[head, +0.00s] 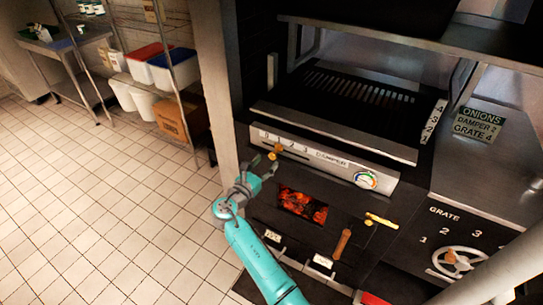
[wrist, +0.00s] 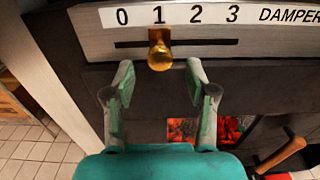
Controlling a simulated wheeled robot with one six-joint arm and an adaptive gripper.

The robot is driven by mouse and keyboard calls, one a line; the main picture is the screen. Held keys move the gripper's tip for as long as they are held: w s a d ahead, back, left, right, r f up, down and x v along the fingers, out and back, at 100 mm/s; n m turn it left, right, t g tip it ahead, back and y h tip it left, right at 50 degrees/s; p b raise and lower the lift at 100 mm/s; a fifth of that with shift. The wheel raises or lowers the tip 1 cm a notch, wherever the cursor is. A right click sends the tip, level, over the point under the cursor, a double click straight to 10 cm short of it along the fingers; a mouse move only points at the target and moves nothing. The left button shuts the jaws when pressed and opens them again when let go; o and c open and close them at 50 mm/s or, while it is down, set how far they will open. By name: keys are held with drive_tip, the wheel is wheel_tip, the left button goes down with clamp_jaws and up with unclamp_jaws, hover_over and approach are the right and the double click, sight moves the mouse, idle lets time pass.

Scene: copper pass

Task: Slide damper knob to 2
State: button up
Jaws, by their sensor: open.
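The damper panel (wrist: 265,30) carries a slot under the numbers 0, 1, 2, 3 and the word DAMPER; the panel also shows in the head view (head: 338,161). The brass damper knob (wrist: 160,50) sits in the slot below the 1. In the head view the knob (head: 278,148) is small, just beyond my gripper (head: 264,165). My gripper (wrist: 158,80) is open in the wrist view, its two fingers below the knob, one to each side. The knob is ahead of the fingertips and no contact shows.
A grill grate (head: 350,90) lies above the panel and glowing coals (head: 303,205) below it. A wooden handle (head: 342,244) and brass handle (head: 381,220) stick out nearby. A sign (head: 479,124) reads onions, damper 2, grate 4. A grate wheel (head: 459,261) is at lower right.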

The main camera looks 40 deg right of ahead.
sight(272, 157)
drive_tip(key=shift+x, duration=2.65)
clamp_jaws()
